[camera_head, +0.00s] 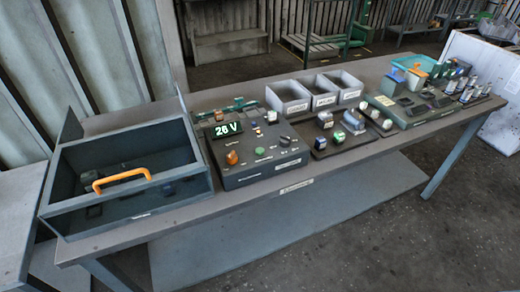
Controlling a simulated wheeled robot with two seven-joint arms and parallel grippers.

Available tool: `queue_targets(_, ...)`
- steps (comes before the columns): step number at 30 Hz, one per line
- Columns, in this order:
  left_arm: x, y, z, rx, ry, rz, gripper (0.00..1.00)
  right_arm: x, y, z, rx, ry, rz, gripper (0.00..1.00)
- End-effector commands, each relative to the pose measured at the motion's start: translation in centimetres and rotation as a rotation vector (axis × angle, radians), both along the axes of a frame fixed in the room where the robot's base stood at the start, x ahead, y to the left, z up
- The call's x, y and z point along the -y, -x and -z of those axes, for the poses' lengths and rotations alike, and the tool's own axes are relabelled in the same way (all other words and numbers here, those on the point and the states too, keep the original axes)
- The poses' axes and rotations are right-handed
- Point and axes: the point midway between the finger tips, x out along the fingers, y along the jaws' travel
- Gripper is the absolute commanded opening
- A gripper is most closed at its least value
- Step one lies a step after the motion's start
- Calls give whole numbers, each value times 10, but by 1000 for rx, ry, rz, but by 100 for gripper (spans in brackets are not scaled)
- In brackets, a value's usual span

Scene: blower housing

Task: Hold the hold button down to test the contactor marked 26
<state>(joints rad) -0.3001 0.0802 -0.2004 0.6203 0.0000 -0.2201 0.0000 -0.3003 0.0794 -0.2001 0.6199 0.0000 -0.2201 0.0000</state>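A dark test panel (232,182) sits on the workbench, left of centre. Its raised display (227,130) reads "26 V" in green. On its top are an orange-red knob or button (232,157), a green button (260,151) and several small pale parts. The panel lettering is too small to read, so I cannot tell which control is the hold button. Right of it, a dark low tray (347,148) carries several small blocks, among them a grey-blue one (353,122). I cannot read a 26 on any of them. Neither of my grippers is in view.
A grey open box (105,225) with an orange handle (121,179) stands at the bench's left end. Three labelled grey bins (287,106) stand behind the panel. More parts crowd a board (420,122) at the right. The bench's front strip (350,175) is mostly clear.

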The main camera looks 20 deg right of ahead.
Motion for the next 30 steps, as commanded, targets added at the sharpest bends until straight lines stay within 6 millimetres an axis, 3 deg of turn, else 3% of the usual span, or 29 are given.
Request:
queue_targets(4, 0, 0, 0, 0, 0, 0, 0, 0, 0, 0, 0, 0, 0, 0)
queue_targets(30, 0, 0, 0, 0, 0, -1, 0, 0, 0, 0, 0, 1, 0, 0)
